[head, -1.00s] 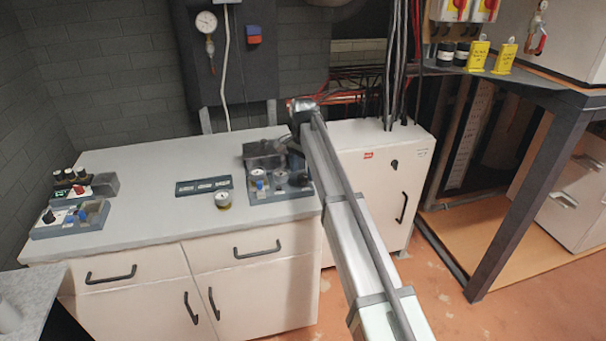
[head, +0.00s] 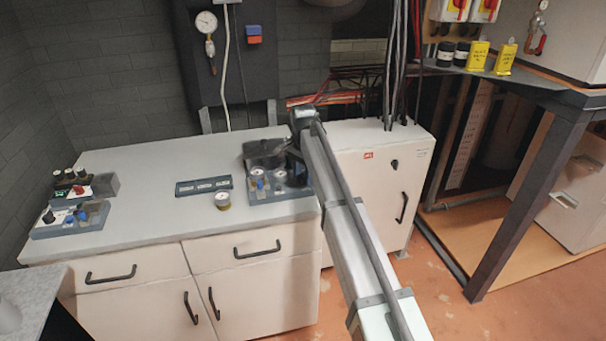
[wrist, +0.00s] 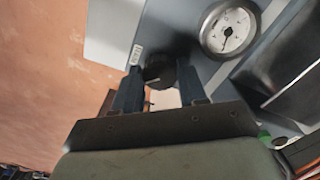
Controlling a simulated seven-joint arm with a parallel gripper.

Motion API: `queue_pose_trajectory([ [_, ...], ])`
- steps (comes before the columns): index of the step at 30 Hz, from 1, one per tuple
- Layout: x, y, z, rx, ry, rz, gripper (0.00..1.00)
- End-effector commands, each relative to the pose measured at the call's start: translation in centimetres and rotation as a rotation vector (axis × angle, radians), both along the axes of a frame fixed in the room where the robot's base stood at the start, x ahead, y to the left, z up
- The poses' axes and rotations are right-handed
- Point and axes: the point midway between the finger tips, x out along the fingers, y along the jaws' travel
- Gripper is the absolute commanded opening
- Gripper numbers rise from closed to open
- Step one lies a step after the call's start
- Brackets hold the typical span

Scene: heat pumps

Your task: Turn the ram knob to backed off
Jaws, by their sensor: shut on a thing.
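The ram knob (wrist: 160,70) is dark and round. It sits on the grey panel of the small bench unit (wrist: 172,27), close to its pressure gauge (wrist: 230,30). My gripper (wrist: 158,80) is shut on the knob, with one finger on each side of it in the wrist view. In the head view my gripper (head: 295,166) is at the right side of the bench unit (head: 275,193) and hides the knob. The knob's pointer and marks cannot be read.
Another control unit (head: 70,218) is at the far left. The worktop's middle is mostly clear.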

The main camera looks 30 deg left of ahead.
Motion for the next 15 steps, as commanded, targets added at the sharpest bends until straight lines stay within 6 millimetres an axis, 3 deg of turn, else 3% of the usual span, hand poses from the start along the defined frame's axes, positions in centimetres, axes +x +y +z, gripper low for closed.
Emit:
queue_pose_trajectory([
  [5, 0.00, 0.00, 0.02, 0.000, 0.000, 0.000, 0.11],
  [15, 0.00, -0.01, 0.02, 0.000, 0.000, 0.057, 0.11],
])
